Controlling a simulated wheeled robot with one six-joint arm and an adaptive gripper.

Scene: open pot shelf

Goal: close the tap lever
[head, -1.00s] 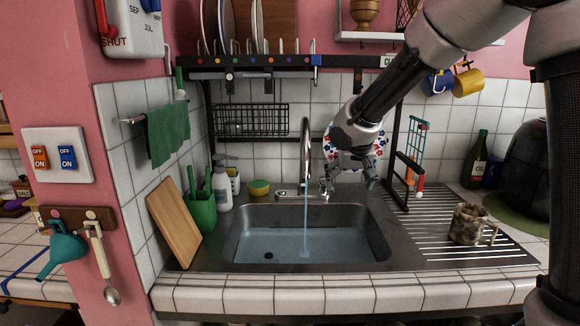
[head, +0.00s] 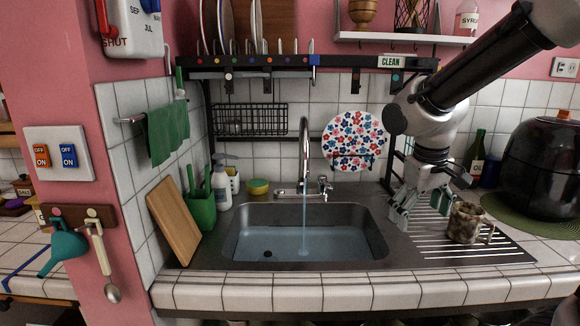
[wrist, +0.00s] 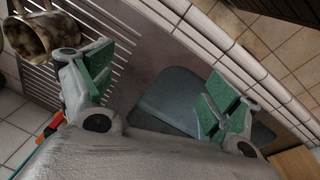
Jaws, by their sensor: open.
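The chrome tap (head: 304,145) rises behind the sink, with a thin stream of water (head: 305,225) falling from its spout. The tap lever (head: 325,184) is the small chrome part on the right of the tap's base; its exact angle is too small to tell. My gripper (head: 418,212) is open and empty above the draining board, well to the right of the lever and apart from it. In the wrist view its green-padded fingers (wrist: 160,88) are spread wide over the sink's edge, and the tap is not visible there.
The sink (head: 376,245) holds water. A mottled mug (head: 464,222) stands on the draining board (head: 430,247), close to the right of my gripper. A yellow sponge (head: 258,187) and soap bottle (head: 222,185) stand left of the tap.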

